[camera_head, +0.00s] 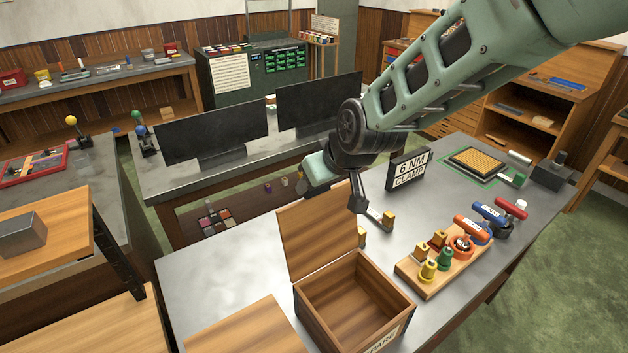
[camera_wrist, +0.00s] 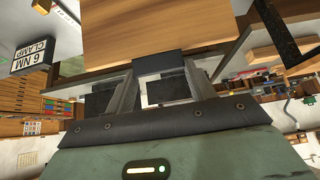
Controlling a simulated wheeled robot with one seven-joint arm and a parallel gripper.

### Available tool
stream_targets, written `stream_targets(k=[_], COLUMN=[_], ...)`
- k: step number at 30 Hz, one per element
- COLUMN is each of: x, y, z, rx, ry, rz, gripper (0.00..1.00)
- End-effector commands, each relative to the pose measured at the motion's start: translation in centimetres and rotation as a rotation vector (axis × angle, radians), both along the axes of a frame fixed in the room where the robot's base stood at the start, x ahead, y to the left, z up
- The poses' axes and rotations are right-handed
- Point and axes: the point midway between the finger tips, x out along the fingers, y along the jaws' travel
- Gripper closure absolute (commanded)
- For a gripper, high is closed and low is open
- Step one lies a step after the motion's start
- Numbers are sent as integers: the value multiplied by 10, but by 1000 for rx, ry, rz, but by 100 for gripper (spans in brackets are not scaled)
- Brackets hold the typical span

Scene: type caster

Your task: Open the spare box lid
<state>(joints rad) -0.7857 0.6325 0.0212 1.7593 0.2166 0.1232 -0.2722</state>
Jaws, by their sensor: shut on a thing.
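The wooden spare box (camera_head: 355,300) stands on the grey bench, with part of its label showing on the front. Its inside shows and looks empty. Its wooden lid (camera_head: 315,232) stands up at the back left, roughly upright. In the wrist view the lid (camera_wrist: 150,28) fills the top middle. My gripper (camera_wrist: 162,75) has its two fingers on either side of a dark tab (camera_wrist: 160,64) at the lid's edge, shut on it. In the head view my pale green hand is at the lid's top edge, and the lid seems to hide the fingertips.
A 6 NM clamp sign (camera_head: 408,168) stands right of my wrist. A wooden rack with coloured knobs (camera_head: 440,262) is right of the box. Two dark monitors (camera_head: 212,132) stand behind. A wooden board (camera_head: 250,328) lies left of the box. Bare bench shows at the left.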

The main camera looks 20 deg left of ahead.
Motion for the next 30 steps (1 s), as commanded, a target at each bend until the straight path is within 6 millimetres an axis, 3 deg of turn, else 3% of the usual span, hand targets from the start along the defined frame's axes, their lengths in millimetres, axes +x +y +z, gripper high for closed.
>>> stream_targets(k=[16,17,19,30], x=[6,6,6,3], y=[2,2,1,-1], z=[6,6,5,4], rx=[14,14,13,7], ry=[-15,-15,-13,-7], rz=[-2,-2,-1,-1], gripper=[86,43,24,24])
